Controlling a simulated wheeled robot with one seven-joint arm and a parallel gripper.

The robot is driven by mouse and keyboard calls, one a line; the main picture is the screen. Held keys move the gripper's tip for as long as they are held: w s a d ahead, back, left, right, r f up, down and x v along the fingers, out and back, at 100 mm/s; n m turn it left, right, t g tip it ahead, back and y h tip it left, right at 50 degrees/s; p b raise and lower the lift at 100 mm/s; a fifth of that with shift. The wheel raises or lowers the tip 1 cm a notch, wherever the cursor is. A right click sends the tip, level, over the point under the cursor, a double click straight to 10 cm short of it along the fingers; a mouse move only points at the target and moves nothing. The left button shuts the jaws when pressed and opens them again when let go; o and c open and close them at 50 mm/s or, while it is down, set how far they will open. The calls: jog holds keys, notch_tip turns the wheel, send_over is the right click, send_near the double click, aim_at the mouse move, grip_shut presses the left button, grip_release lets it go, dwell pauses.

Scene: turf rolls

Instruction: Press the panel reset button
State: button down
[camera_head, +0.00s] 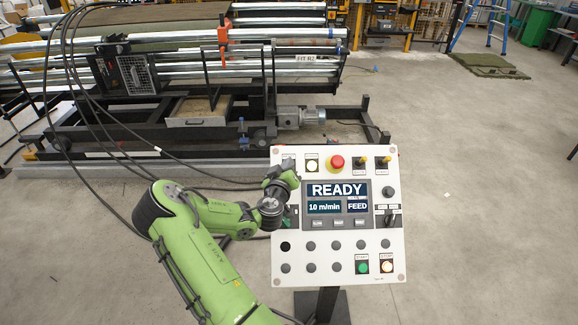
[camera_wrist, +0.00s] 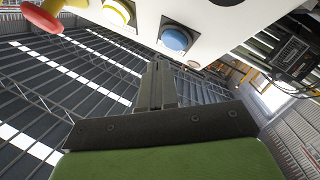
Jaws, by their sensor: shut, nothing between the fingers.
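The white control panel (camera_head: 340,262) stands in front of me, its screen reading READY. In the wrist view a blue button (camera_wrist: 176,40) shows on the panel beside a pale yellow-ringed button (camera_wrist: 118,12) and the red mushroom button (camera_wrist: 42,17). In the head view my gripper (camera_head: 287,168) covers the panel's upper left corner, where the blue button is hidden. My gripper's fingers (camera_wrist: 157,72) are shut and empty, with the tips just below the blue button in the wrist view. I cannot tell whether they touch the panel.
The red mushroom button (camera_head: 337,162) and the lit white button (camera_head: 312,165) are close to the right of my gripper. Yellow-based switches (camera_head: 371,163) sit further right. The roller machine (camera_head: 180,70) stands behind the panel.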

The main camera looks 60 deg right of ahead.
jog(key=shift+s+a+r, duration=0.35)
jog(key=shift+a+r, duration=0.3)
jog(key=shift+r, duration=0.25)
jog(key=shift+s+a+r, duration=0.35)
jog(key=shift+a+r, duration=0.3)
jog(key=shift+r, duration=0.2)
